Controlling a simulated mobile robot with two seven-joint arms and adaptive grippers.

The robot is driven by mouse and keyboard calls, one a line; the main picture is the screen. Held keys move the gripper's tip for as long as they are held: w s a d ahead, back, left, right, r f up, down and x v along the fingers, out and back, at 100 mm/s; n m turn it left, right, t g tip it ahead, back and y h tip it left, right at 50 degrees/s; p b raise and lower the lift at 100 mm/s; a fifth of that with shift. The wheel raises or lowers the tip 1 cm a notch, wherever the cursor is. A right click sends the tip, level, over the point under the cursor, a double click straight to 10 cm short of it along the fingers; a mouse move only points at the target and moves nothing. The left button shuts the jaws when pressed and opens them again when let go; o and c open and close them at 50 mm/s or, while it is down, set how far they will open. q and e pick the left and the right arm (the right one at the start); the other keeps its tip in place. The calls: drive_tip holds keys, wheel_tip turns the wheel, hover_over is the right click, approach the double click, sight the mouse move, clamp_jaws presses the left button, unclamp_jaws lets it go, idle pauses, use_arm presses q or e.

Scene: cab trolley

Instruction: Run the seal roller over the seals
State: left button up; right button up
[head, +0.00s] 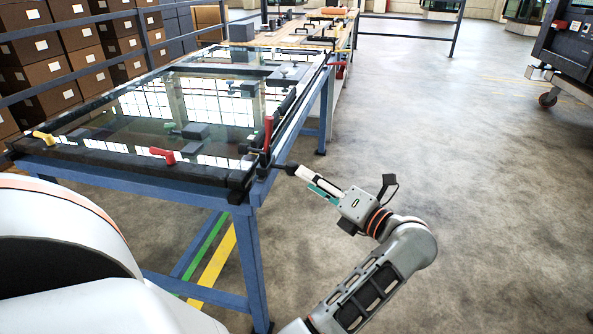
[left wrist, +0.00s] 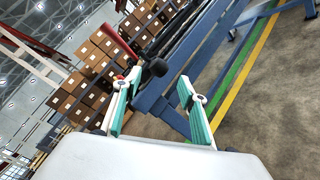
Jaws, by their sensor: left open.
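A glass pane (head: 130,125) in a dark frame with black edging (head: 160,172) lies on a blue-legged table. At its near right corner stands an upright red handle (head: 268,132). A red part (left wrist: 122,47) and a dark rounded end (left wrist: 158,67) show beyond my fingers in the left wrist view. I cannot tell for sure which thing is the seal roller. My left gripper (head: 292,170) is just right of that corner, pointing at the table. Its teal-padded fingers (left wrist: 152,108) are apart, with nothing seen held between them. My right gripper is out of view.
Another red handle (head: 163,155) and a yellow handle (head: 45,137) sit on the near edge. A second bench (head: 300,38) with tools stands behind. Stacked boxes (head: 50,60) are at the left behind a rail. The floor at right is clear up to a dark wheeled machine (head: 570,50).

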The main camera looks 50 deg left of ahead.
sight(292, 168)
use_arm(q)
drive_tip(key=a, duration=0.7)
drive_tip(key=shift+a+r+b, duration=0.1)
drive_tip(key=shift+a+b, duration=0.05)
drive_tip(key=shift+b, duration=0.15)
clamp_jaws()
